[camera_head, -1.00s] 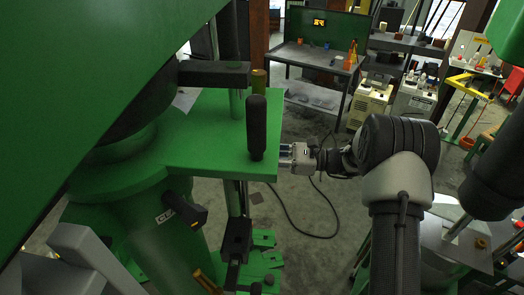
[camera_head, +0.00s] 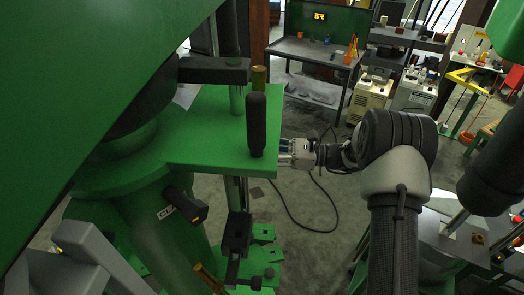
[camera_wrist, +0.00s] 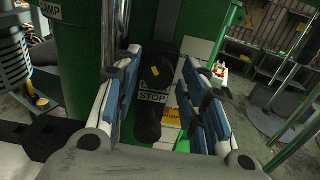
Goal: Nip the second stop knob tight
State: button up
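In the wrist view, a black knob with a yellow mark (camera_wrist: 155,73) sits between my fingers, by a white STOP label (camera_wrist: 154,97). A dark rounded bar (camera_wrist: 148,124) stands below it, nearer the camera. My gripper (camera_wrist: 161,66) is open, with a blue-padded finger on each side of the knob. A gap shows on both sides, though depth is hard to judge. In the head view, my gripper (camera_head: 284,153) is at the right edge of the green plate (camera_head: 205,130); its fingertips and the stop knob are hidden there.
A black upright handle (camera_head: 256,125) stands at the plate's right edge, close to my gripper. Another black knob (camera_head: 187,206) is on the green column by a partly hidden label. A black block (camera_head: 237,232) is on the rod below the plate.

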jog(key=shift+o, duration=0.4)
jog(key=shift+d, duration=0.15)
jog(key=s+d, duration=0.2)
jog(key=d, duration=0.9)
jog(key=shift+d, duration=0.3)
jog(key=shift+w, duration=0.1)
